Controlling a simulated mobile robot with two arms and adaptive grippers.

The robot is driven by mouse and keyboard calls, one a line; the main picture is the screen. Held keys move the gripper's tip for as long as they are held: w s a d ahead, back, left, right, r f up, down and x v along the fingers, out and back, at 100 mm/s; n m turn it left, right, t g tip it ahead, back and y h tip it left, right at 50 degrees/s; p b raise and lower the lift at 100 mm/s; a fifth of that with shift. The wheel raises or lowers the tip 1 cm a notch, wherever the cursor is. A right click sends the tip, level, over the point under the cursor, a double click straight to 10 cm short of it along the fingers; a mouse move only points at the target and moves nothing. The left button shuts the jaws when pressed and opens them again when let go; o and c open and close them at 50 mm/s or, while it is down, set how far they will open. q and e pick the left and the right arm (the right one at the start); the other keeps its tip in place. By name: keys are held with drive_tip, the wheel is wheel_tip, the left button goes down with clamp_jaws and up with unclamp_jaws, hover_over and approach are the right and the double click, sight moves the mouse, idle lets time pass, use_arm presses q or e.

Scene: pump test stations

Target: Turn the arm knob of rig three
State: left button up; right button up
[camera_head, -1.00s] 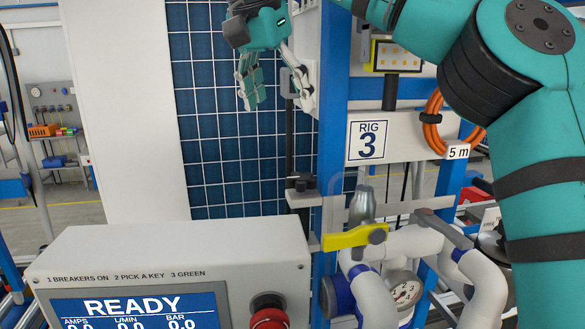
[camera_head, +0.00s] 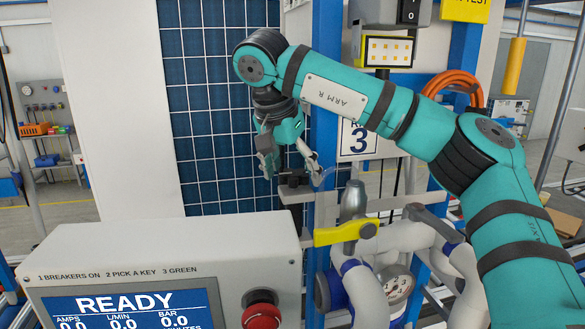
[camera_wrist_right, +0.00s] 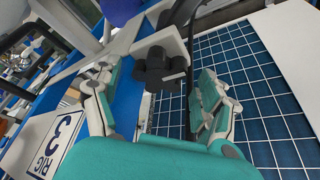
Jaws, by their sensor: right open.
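A black lobed knob (camera_head: 293,181) sits on a light grey bracket (camera_head: 268,196) beside the blue post of rig three. My left gripper is out of view.
A control box with a READY screen (camera_head: 123,305) and red stop button (camera_head: 262,312) stands in front. A yellow valve handle (camera_head: 338,233) and white pipes (camera_head: 405,238) are right of the bracket. A blue tiled panel (camera_head: 215,110) is behind.

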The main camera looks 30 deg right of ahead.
drive_tip(key=c, duration=1.2)
drive_tip(key=shift+m, duration=0.3)
drive_tip(key=m+g, duration=0.1)
drive_tip(key=m, duration=0.1)
drive_tip(key=m+g, duration=0.1)
drive_tip(key=m, duration=0.2)
drive_tip(key=shift+w+a+m+h, duration=0.1)
drive_tip(key=shift+w+m+h, duration=0.05)
drive_tip(key=shift+m+h, duration=0.15)
drive_tip(key=m+g, duration=0.1)
drive_tip(key=m, duration=0.2)
drive_tip(key=m+g, duration=0.1)
drive_tip(key=m, duration=0.2)
drive_tip(key=shift+w+g, duration=0.15)
drive_tip(key=shift+g, duration=0.25)
drive_tip(key=shift+f+y, duration=0.1)
drive_tip(key=shift+y, duration=0.3)
drive_tip(key=o, duration=1.2)
